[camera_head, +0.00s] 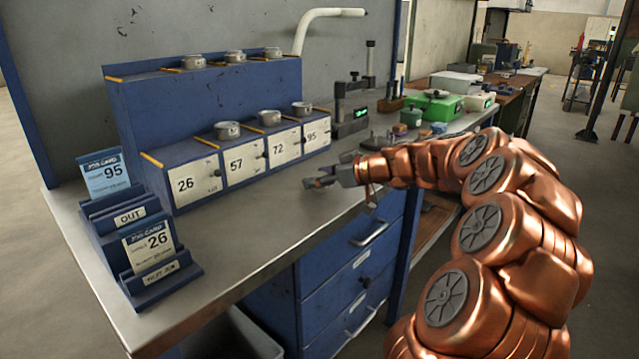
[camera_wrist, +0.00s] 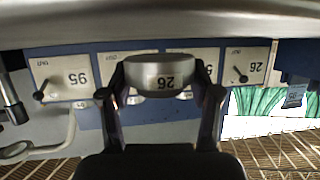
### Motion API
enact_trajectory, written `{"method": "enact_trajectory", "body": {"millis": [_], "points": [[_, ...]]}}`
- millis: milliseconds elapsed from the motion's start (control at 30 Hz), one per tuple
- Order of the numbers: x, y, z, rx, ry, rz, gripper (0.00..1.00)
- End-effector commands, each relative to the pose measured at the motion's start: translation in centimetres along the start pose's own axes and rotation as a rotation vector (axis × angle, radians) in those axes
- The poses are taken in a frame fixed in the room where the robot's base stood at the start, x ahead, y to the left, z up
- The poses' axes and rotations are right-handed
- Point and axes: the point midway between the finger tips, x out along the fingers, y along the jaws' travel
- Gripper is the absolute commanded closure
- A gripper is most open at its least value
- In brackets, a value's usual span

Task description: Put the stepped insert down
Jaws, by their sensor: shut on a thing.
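My gripper (camera_wrist: 160,100) is shut on the stepped insert (camera_wrist: 162,76), a round metal piece marked 26, in the wrist view, where the scene appears upside down. In the head view my gripper (camera_head: 326,180) is low over the bench, in front of the rack's right part. The insert is hard to make out there, and I cannot tell whether it touches the bench. The blue stepped rack (camera_head: 165,118) has front plates reading 26, 57, 72 and 95. The place above the 26 plate (camera_head: 190,184) is empty.
Several round metal inserts (camera_head: 227,130) sit on both rack levels. A card holder (camera_head: 160,282) with cards 95 and 26 stands at the bench's near left. A measuring stand (camera_head: 352,108) and a green box (camera_head: 434,106) stand farther along. The bench front (camera_head: 245,235) is clear.

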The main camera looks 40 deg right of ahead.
Motion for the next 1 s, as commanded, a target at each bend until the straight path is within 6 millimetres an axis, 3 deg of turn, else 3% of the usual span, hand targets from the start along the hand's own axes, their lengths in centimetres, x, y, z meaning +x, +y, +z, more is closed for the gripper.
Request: {"method": "enact_trajectory", "body": {"millis": [167, 667, 700, 900, 1000], "points": [[0.4, 0.0, 1.1, -0.001, 0.003, 0.002, 1.00], [0.6, 0.0, 1.5, -0.002, 0.003, 0.001, 1.00], [0.6, 0.0, 1.5, -0.002, 0.002, 0.000, 0.35], [0.6, 0.0, 1.5, -0.001, 0.001, 0.000, 0.14], [0.6, 0.0, 1.5, -0.001, 0.001, 0.000, 0.13]]}}
